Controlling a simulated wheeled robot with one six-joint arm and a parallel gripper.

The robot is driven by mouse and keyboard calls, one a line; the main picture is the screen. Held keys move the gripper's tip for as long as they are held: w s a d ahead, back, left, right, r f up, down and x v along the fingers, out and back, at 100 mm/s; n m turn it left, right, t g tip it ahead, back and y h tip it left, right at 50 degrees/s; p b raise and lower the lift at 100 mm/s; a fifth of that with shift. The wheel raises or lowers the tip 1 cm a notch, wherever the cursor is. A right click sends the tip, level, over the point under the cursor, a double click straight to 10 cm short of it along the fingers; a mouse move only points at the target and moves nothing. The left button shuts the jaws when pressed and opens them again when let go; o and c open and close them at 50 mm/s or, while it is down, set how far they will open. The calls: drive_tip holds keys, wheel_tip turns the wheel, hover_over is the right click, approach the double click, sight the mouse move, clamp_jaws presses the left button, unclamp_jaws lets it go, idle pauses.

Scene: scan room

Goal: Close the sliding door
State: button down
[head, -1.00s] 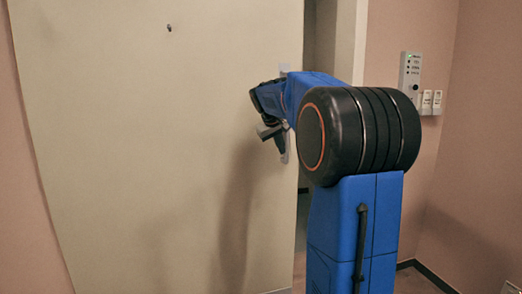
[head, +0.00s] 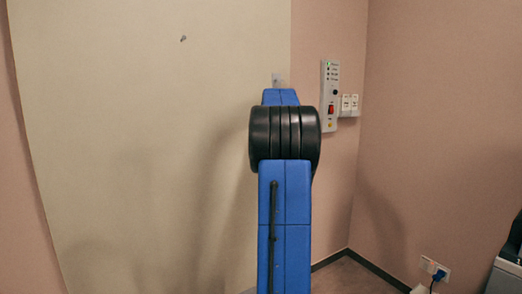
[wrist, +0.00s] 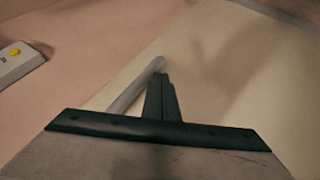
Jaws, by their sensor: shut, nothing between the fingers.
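The cream sliding door (head: 130,130) fills the left and middle of the head view. Its right edge meets the pink wall, and no dark gap shows above my arm. Lower down my arm hides part of that edge. The top of the door's grey handle (head: 278,79) shows just above my arm. In the wrist view the handle is a slanted grey bar (wrist: 136,91) on the cream door (wrist: 235,75). My gripper (wrist: 160,82) is shut and empty, just right of the bar; I cannot tell if they touch. It is hidden behind my arm in the head view.
A wall control panel (head: 330,95) with a red switch and white wall switches (head: 349,105) are right of the door. A socket with a blue plug (head: 437,273) is low on the right wall, near a grey unit (head: 508,265) at the right edge.

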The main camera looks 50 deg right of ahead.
drive_tip(key=d, duration=0.1)
drive_tip(key=s+d, duration=0.1)
drive_tip(key=d, duration=0.2)
drive_tip(key=shift+s+d+r, duration=0.1)
drive_tip(key=shift+s+d, duration=0.25)
drive_tip(key=shift+s, duration=0.05)
